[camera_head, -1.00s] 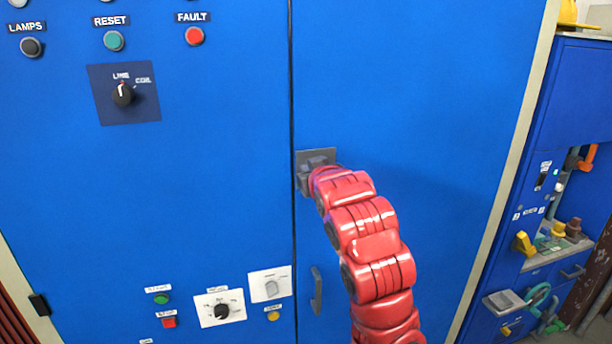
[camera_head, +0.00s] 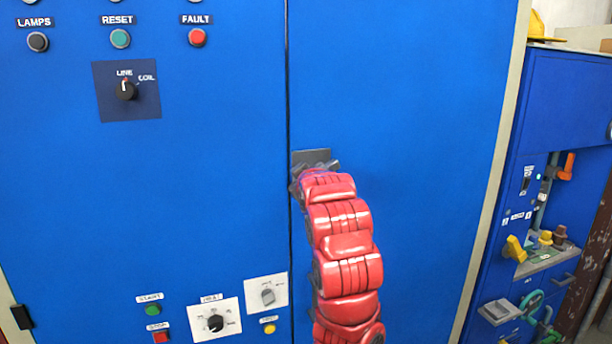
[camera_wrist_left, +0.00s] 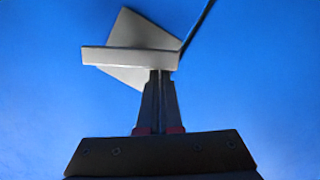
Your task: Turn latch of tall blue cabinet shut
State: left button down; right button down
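The tall blue cabinet (camera_head: 400,80) fills most of the head view, with its door seam left of the latch. The latch has a dark grey square plate (camera_head: 312,155) beside the seam, and a grey handle (camera_head: 328,165) shows in front of it. In the left wrist view, the plate (camera_wrist_left: 145,32) appears tilted and the handle (camera_wrist_left: 125,57) is a bar crossing it. My left gripper (camera_wrist_left: 160,75) has its fingers close together, tips at the bar's lower edge near its right end. Whether they touch it is unclear. My red arm hides the gripper in the head view.
The left panel carries a LINE/COIL selector (camera_head: 126,90), several buttons and lower knobs (camera_head: 215,322). A smaller blue cabinet (camera_head: 570,110) with yellow and orange handles stands at the right. The door right of my arm is clear.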

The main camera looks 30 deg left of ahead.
pick_arm(q)
jog(key=shift+w+d+f+n+t+b, duration=0.1)
jog(key=shift+f+n+t+b, duration=0.4)
jog(key=shift+n+b, duration=0.8)
jog(key=shift+w+d+f+n+t+b, duration=0.25)
jog(key=shift+f+n+b, duration=0.4)
jog(key=shift+n+b, duration=0.65)
jog(key=shift+s+f+n+t+b, duration=0.1)
jog(key=shift+f+n+t+b, duration=0.45)
jog(key=shift+n+b, duration=0.75)
jog(key=shift+w+n, duration=0.1)
jog(key=shift+n, duration=0.2)
jog(key=shift+w+d+f+b, duration=0.15)
jog(key=shift+f+b, duration=0.15)
jog(key=s+d+b, duration=0.2)
jog(key=s+d, duration=0.1)
jog(key=s, duration=0.8)
jog(key=shift+d+r, duration=0.15)
jog(key=shift+r, duration=0.25)
